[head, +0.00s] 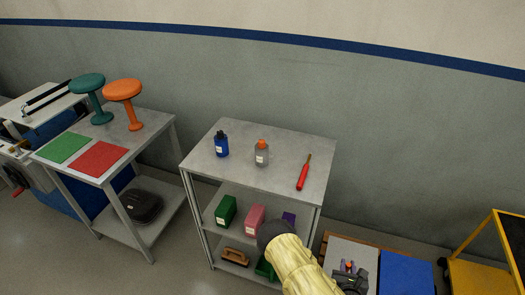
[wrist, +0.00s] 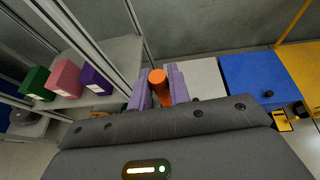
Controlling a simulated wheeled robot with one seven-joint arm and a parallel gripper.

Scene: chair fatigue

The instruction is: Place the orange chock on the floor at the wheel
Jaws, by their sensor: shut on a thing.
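The orange chock (wrist: 158,88) is between the two purple fingers of my gripper (wrist: 158,92) in the wrist view. Only its rounded orange end shows; the rest is hidden by the fingers and the gripper body. In the head view my gripper (head: 347,268) is at the lower right, with a bit of orange between its fingers. It is in front of a low grey and blue surface, right of the shelf unit. A yellow cart (head: 482,272) stands at the far right, with a small dark part that may be a wheel (head: 443,262) at its left edge.
A grey shelf unit (head: 230,181) stands left of my gripper, with bottles and a red tool on top and coloured boxes (head: 226,210) below. The blue panel (head: 406,273) lies right of my gripper. A table with two stools (head: 123,91) is farther left. A wall runs behind.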

